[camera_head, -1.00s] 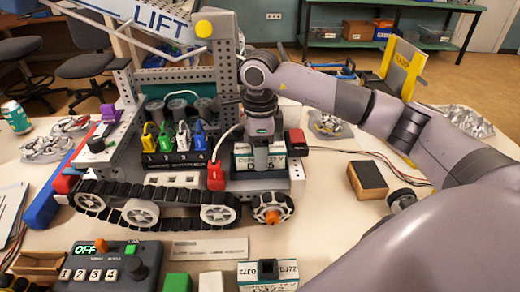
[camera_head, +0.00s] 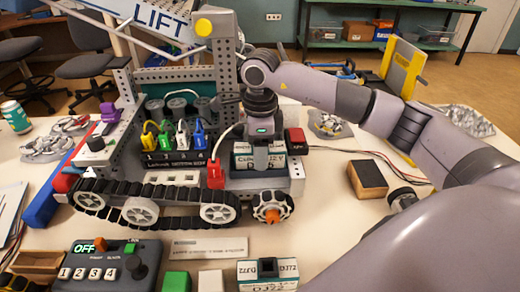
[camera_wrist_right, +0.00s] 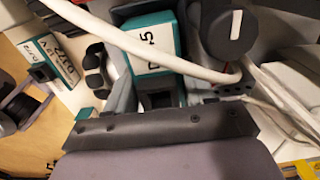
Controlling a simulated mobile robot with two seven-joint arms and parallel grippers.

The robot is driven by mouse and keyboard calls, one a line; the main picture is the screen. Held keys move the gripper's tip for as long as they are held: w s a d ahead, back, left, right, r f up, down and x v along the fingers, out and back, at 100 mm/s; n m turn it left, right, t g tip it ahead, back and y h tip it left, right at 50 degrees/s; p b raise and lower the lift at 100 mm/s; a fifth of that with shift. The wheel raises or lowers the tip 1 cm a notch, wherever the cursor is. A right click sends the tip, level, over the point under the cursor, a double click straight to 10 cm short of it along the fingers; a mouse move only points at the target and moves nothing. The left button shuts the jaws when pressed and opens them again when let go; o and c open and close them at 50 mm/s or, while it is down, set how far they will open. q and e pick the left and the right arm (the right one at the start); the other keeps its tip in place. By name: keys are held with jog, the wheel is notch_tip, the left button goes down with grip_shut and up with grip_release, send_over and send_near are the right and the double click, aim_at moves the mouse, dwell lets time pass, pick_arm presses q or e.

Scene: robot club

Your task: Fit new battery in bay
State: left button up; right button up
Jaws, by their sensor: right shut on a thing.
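My right gripper (camera_head: 263,158) points down at the right end of the tracked robot (camera_head: 160,190). It is shut on a teal and white labelled battery (camera_head: 243,162), which stands upright at the bay. I cannot tell how deep the battery sits, since the gripper and chassis hide the bay. In the right wrist view, a teal battery with a white label (camera_wrist_right: 150,55) shows beyond the gripper, partly behind a white cable. A second teal and white battery (camera_head: 267,274), labelled DJ72, stands on the table at the front edge of the head view. My left gripper is not in view.
A red connector (camera_head: 216,174) hangs on a white cable just left of the battery. A red block (camera_head: 296,138) is close on the right. A control box (camera_head: 110,264) reading OFF lies front left.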

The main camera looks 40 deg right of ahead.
jog(key=shift+s+a+f+b, duration=0.15)
jog(key=shift+f+b, duration=0.25)
jog(key=shift+f, duration=0.4)
jog(key=o, duration=1.4)
jog(key=shift+o, duration=0.2)
jog(key=shift+f, duration=0.1)
jog(key=shift+r+p, duration=0.7)
jog(key=shift+r, duration=0.1)
jog(key=shift+r+p, duration=1.9)
jog(key=shift+r, duration=1)
